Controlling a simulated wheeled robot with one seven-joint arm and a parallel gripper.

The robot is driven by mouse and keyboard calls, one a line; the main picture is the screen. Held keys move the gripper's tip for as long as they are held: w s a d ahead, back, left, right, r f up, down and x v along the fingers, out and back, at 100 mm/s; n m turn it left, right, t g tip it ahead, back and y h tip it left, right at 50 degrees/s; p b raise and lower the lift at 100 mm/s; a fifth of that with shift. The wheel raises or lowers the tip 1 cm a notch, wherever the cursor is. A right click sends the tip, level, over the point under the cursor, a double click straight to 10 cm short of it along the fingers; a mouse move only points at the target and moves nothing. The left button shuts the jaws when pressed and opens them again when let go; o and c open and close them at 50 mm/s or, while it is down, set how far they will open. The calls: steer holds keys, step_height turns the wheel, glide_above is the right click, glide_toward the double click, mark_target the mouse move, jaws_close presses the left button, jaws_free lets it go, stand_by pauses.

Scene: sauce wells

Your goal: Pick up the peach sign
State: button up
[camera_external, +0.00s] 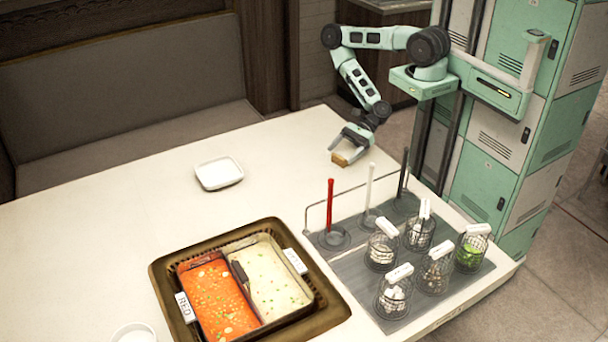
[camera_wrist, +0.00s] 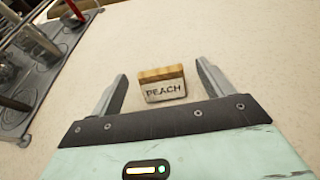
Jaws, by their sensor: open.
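The peach sign is a small block with a wooden top edge and a pale face lettered PEACH. It shows in the wrist view (camera_wrist: 164,86) between my two fingers, and in the external view (camera_external: 340,159) on the white table near its far edge. My gripper (camera_external: 343,146) is over the sign, pointing down at it. In the wrist view my gripper (camera_wrist: 161,84) is open, with a gap on each side of the sign. The fingers do not appear to touch it.
A rack with upright red, white and dark rods (camera_external: 330,208) stands near the sign. Several wire baskets (camera_external: 394,295) with white tags sit on a grey mat. A brown tray (camera_external: 165,270) holds red and white sauce wells. A white dish (camera_external: 219,174) lies left; the table between is clear.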

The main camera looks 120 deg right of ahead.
mark_target(341, 156)
steer(key=shift+p+x, duration=0.35)
steer(key=shift+x, duration=1.35)
steer(key=c, duration=1.1)
steer(key=shift+o, duration=0.2)
steer(key=shift+r, duration=0.1)
